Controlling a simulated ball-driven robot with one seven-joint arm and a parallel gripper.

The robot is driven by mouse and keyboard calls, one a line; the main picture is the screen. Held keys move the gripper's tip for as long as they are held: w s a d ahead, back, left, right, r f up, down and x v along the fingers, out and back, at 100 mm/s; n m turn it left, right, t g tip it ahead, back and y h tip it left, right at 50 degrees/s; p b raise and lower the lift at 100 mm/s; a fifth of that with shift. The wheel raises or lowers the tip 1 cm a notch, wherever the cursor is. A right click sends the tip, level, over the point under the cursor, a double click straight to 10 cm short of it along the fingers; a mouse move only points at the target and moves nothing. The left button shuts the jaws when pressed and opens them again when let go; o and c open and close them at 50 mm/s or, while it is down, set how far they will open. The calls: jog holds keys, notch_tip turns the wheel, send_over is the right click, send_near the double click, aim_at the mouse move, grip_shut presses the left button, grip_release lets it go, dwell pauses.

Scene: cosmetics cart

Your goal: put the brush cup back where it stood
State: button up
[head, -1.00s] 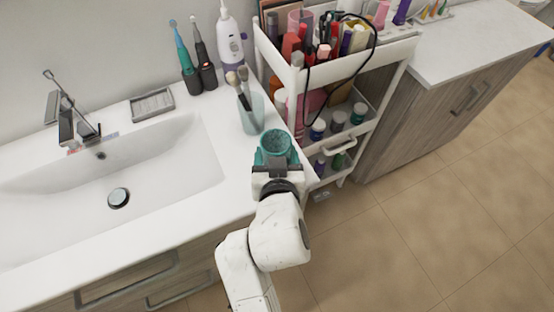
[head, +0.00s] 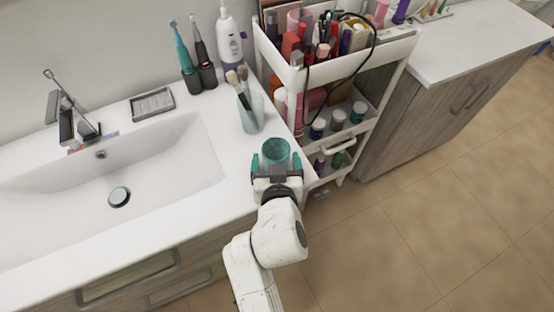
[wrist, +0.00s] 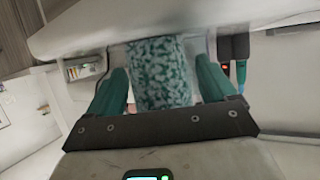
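A teal cup with a mottled pattern (head: 276,151) is near the front right corner of the white counter. It looks upright and no brushes show in it. My gripper (head: 276,164) is open around it, with a teal finger on each side. In the wrist view the cup (wrist: 160,75) is between the fingers (wrist: 161,92), with a gap on both sides. Its base is hidden in the head view, so its contact with the counter is hard to tell. A clear cup (head: 250,116) holding makeup brushes (head: 240,85) stands behind it on the counter.
The white cart (head: 345,70), full of cosmetics, stands close on the right. Electric toothbrushes (head: 195,65), a white oral irrigator (head: 229,40) and a soap dish (head: 152,103) are at the back. The sink basin (head: 120,170) is left; bare counter (head: 222,125) lies between.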

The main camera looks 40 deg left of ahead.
jog(key=shift+o, duration=0.3)
jog(key=shift+r, duration=0.15)
jog(key=v, duration=1.2)
jog(key=shift+b, duration=0.4)
jog(key=w+d+f+m+g+h, duration=0.1)
jog(key=d+f+m+h, duration=0.2)
jog(key=d, duration=0.7)
jog(key=w+d+f+m+g+h, duration=0.1)
jog(key=w+d+f+h, duration=0.2)
jog(key=d, duration=0.6)
jog(key=d+f+m+h, duration=0.25)
jog(key=d+f, duration=0.25)
jog(key=d, duration=0.5)
jog(key=s+d+f+m+g, duration=0.1)
jog(key=s+d+f+g, duration=0.1)
jog(key=s+d, duration=0.5)
jog(key=s+d+f+m+g+h, duration=0.1)
jog(key=s+d+f+m+g, duration=0.1)
jog(key=s+d+g, duration=0.2)
jog(key=s+d, duration=0.2)
jog(key=d, duration=0.1)
jog(key=shift+s, duration=0.35)
